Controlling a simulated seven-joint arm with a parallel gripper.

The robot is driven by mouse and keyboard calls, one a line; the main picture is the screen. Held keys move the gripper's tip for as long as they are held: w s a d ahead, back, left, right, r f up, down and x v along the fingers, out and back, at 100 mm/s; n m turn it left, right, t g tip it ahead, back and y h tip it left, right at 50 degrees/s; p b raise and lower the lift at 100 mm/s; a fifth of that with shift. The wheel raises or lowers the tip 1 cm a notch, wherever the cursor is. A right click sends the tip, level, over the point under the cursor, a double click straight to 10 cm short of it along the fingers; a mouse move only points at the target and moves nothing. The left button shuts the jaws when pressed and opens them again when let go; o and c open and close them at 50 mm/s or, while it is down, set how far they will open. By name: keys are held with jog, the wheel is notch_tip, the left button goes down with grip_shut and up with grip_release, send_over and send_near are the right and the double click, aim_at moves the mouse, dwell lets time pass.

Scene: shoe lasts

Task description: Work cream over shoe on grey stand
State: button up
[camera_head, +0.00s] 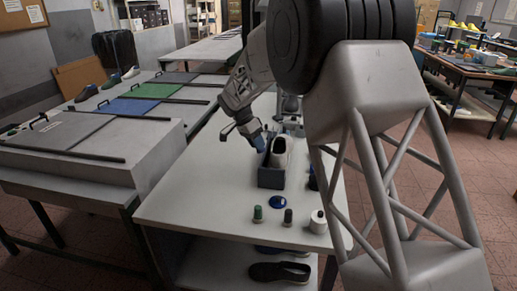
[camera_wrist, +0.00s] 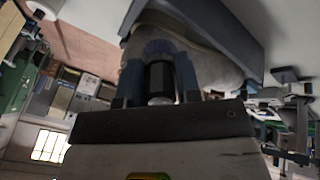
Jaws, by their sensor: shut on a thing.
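A pale grey shoe (camera_head: 280,152) with a dark opening sits at a blue-grey stand (camera_head: 271,180) on the white table. In the wrist view the shoe (camera_wrist: 212,68) looks large and close, with the grey stand (camera_wrist: 235,22) beyond it. My gripper (camera_head: 261,143) is at the left side of the shoe. In the wrist view my gripper (camera_wrist: 159,80) is shut on a black-handled brush (camera_wrist: 160,76). Its bluish bristle end (camera_wrist: 159,47) is against or very near the shoe; I cannot tell whether it touches. A round blue tin (camera_head: 278,202) lies in front of the stand.
A dark shoe (camera_head: 280,272) lies on the lower shelf. The table's left front (camera_head: 190,200) is clear. A grey bench (camera_head: 90,150) stands left.

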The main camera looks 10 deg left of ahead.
jog(key=shift+v, duration=1.1)
jog(key=shift+d, duration=0.2)
